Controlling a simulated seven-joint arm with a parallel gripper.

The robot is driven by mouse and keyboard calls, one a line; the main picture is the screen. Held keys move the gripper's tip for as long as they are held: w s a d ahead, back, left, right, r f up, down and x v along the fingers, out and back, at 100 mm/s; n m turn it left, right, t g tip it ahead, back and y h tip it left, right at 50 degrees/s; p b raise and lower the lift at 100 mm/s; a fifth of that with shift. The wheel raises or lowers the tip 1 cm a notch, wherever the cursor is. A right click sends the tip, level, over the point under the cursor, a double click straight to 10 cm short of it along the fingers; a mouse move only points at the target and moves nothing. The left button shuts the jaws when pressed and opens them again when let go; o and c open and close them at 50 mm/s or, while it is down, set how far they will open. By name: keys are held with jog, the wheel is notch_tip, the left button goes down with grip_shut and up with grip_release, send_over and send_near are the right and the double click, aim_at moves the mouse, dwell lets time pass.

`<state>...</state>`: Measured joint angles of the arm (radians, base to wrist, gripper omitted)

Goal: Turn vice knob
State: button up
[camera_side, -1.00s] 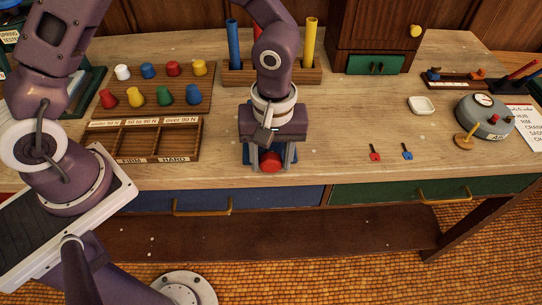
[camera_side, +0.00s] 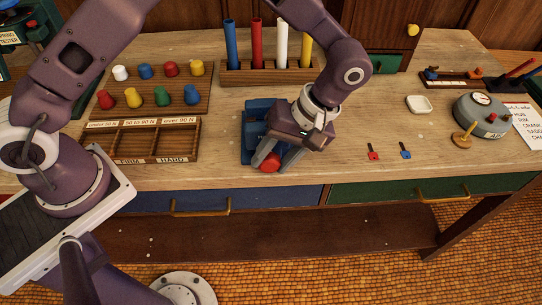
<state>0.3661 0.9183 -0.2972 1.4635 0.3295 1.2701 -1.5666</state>
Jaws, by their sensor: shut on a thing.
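A blue vice (camera_side: 257,113) sits near the front edge of the wooden bench. Its red knob (camera_side: 269,163) faces the front. My gripper (camera_side: 270,161) reaches down from the upper right, tilted, with its fingers on either side of the red knob and shut on it. The gripper body covers the right part of the vice.
A sorting tray (camera_side: 157,145) and a rack of coloured knobs (camera_side: 146,97) stand to the left. A holder with coloured rods (camera_side: 270,72) is behind. Red (camera_side: 373,152) and blue (camera_side: 405,151) small pieces lie right, with a white dish (camera_side: 419,104) and grey round device (camera_side: 483,117) beyond.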

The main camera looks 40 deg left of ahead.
jog(key=g+y, duration=0.4)
jog(key=shift+w+d+f, duration=0.2)
jog(key=shift+d+f, duration=0.05)
jog(key=shift+f, duration=0.1)
dwell(0.6)
jog(key=o, duration=1.4)
jog(key=shift+c, duration=0.2)
jog(key=shift+r, duration=0.1)
